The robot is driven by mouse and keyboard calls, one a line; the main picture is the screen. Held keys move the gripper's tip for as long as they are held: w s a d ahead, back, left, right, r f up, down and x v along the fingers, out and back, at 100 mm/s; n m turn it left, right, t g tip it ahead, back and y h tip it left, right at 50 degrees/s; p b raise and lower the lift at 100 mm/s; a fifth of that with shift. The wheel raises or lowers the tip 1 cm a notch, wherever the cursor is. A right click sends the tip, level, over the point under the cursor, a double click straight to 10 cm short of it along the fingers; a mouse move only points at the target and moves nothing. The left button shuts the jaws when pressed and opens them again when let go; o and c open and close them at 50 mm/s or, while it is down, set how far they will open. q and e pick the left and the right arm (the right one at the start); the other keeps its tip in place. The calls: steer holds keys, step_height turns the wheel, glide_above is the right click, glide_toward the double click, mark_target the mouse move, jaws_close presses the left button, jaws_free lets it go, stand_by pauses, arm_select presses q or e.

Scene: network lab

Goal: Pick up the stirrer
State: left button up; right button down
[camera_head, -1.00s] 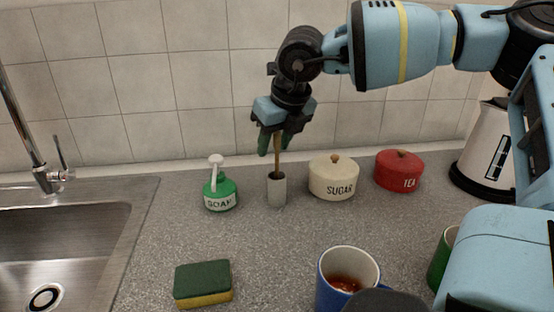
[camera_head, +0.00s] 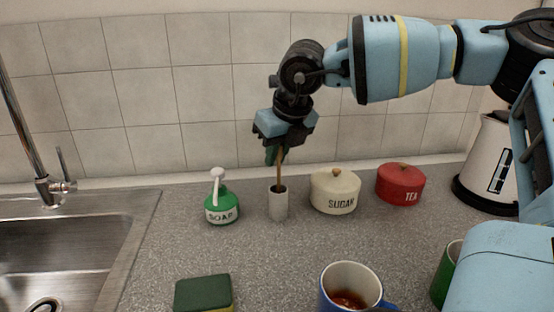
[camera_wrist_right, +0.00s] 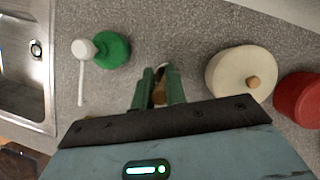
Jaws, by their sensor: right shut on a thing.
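The stirrer (camera_head: 280,172) is a thin brown wooden stick. It stands upright with its lower end in a small light-grey cup (camera_head: 278,205) on the counter. My right gripper (camera_head: 276,157) is above the cup, pointing down, with its green fingers shut on the stirrer's upper part. In the right wrist view the green fingers (camera_wrist_right: 160,92) close around the brown stirrer (camera_wrist_right: 159,94), and the cup is mostly hidden behind them. My left gripper is not in view.
A green soap dispenser (camera_head: 222,208) stands left of the cup. A cream sugar pot (camera_head: 334,192) and a red tea pot (camera_head: 400,184) stand right. A white kettle (camera_head: 488,160) is farther right. A sponge (camera_head: 203,292), a blue mug (camera_head: 350,285) and a green mug (camera_head: 446,275) are nearer. The sink (camera_head: 65,245) is left.

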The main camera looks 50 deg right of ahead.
arm_select(q)
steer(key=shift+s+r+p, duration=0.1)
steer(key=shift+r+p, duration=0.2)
steer(key=shift+p, duration=0.15)
arm_select(e)
step_height(320, 180, up, 18)
steer(key=shift+f, duration=0.2)
steer(key=shift+a, duration=0.1)
